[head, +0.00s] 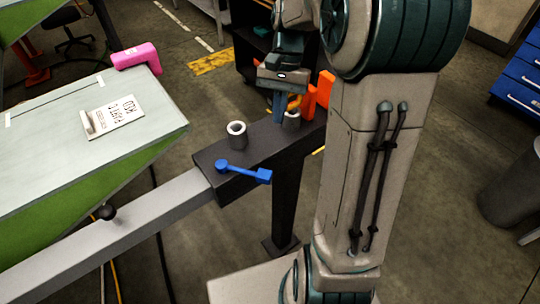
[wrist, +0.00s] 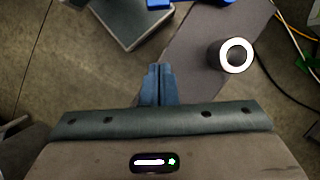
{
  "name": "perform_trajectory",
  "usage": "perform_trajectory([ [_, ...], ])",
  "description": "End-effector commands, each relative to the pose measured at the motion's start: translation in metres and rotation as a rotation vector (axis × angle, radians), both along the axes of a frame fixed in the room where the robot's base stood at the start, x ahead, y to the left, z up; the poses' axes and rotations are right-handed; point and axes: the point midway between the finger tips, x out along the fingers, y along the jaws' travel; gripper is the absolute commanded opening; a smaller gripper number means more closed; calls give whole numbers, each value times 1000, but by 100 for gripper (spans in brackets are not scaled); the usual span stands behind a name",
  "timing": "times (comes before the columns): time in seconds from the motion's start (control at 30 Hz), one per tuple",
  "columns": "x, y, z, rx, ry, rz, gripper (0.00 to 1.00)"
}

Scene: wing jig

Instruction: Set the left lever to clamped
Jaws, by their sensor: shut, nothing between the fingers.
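A blue lever (head: 243,172) lies along the near side of the dark beam (head: 262,143) in the head view, its round end at left and its block end at right. It is the only lever I can make out, and I cannot tell whether it is the left one. Blue parts (wrist: 158,3), probably of this lever, are cut off by the top edge of the wrist view. My gripper (head: 279,112) is shut and empty, pointing down above the far part of the beam, apart from the blue lever. Its blue fingers (wrist: 157,82) are together in the wrist view.
A white-rimmed cylinder (head: 237,135) stands on the beam; it also shows in the wrist view (wrist: 232,55). A second one (head: 291,119) is partly hidden behind my gripper. Orange parts (head: 318,95) stand beyond. A wing panel (head: 60,150) with a pink piece (head: 135,56) lies left.

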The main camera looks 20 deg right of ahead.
Motion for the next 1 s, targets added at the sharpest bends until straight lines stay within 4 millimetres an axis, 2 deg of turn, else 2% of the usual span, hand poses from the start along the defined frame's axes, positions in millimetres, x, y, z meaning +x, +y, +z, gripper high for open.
perform_trajectory([
  [0.47, -31, 21, -87, 2, 6, 1, 0],
  [0.5, -37, 25, -82, 0, 1, 1, 0],
  [0.7, -55, 38, -83, 0, 0, 0, 0],
  [1.0, -61, 42, -85, -1, -1, -1, 0],
])
